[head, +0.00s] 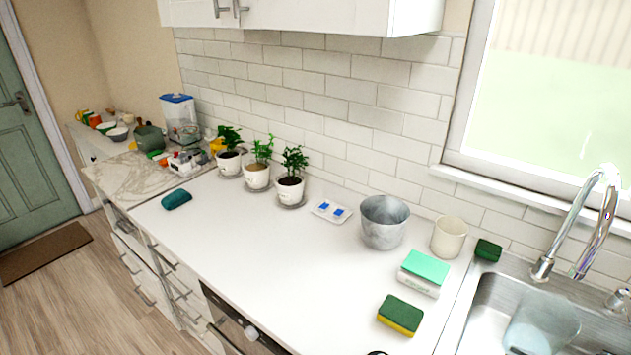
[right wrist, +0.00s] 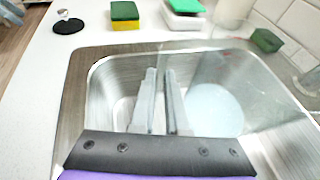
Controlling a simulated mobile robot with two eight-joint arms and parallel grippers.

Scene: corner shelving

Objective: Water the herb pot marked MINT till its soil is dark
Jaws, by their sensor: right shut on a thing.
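Three white herb pots stand in a row by the tiled wall in the head view: left pot (head: 229,167), middle pot (head: 257,180), right pot (head: 290,193). Their markings are too small to read, so I cannot tell which is MINT. The middle pot's soil looks light tan; the other two look dark. A clear jug-like vessel (head: 540,325) is in the sink, also in the right wrist view (right wrist: 215,105). My right gripper (right wrist: 160,72) is over the sink, fingers close together, apparently shut on the vessel; its handle is not clear. My left gripper is not in view.
The steel sink (head: 480,300) has a curved faucet (head: 590,225). A metal bucket (head: 384,225), cream cup (head: 449,237), green-topped box (head: 423,273), sponge (head: 400,316) and blue-marked tray (head: 331,211) stand on the counter. Its middle is clear. A black stopper (right wrist: 69,27) lies near the sink.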

